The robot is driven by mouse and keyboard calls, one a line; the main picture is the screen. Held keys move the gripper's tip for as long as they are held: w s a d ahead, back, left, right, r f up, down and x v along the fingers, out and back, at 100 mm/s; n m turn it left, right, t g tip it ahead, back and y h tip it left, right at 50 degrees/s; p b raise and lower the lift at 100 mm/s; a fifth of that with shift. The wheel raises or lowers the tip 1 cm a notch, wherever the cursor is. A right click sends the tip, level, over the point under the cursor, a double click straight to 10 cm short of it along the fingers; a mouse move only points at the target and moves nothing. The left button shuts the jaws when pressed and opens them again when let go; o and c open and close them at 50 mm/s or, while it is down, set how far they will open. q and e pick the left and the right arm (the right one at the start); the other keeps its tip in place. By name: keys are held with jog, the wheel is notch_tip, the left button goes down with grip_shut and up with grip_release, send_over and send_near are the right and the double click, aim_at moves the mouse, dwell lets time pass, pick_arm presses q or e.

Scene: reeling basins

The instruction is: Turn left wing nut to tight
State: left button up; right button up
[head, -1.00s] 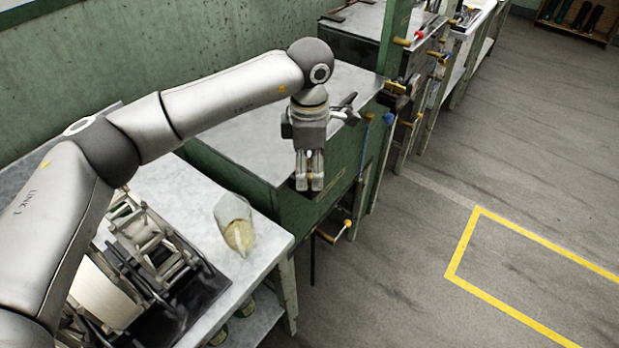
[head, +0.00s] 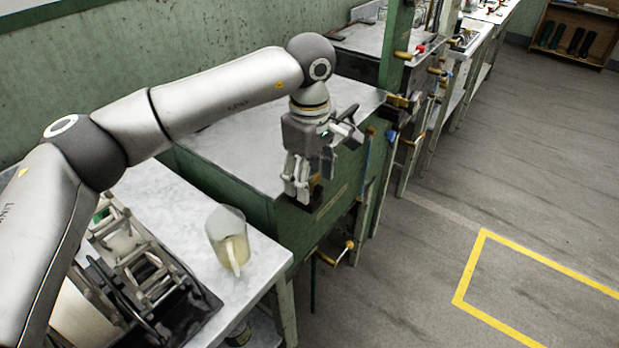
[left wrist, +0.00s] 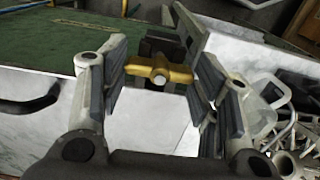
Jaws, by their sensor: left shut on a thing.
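The brass wing nut (left wrist: 160,74) shows in the left wrist view, with its wings stretched sideways and a round hub in the middle. It sits by a dark block at the edge of the green bench. My left gripper (left wrist: 163,85) has one finger at each end of the wings and is shut on the nut. In the head view my left gripper (head: 302,188) points down at the front face of the green bench (head: 225,180); its fingers mostly hide the nut there. My right gripper is in neither view.
A clear jug (head: 228,238) stands on the pale table (head: 185,205) at lower left, beside a reeling frame (head: 135,260). Brass fittings (head: 400,101) and a handled valve (head: 347,247) stick out along the benches. The floor with yellow lines (head: 480,255) at right is clear.

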pick_arm(q)
jog(key=shift+r, duration=0.1)
dwell(0.3)
jog(key=o, duration=1)
notch_tip(320, 180, up, 12)
jog(key=shift+f, duration=0.1)
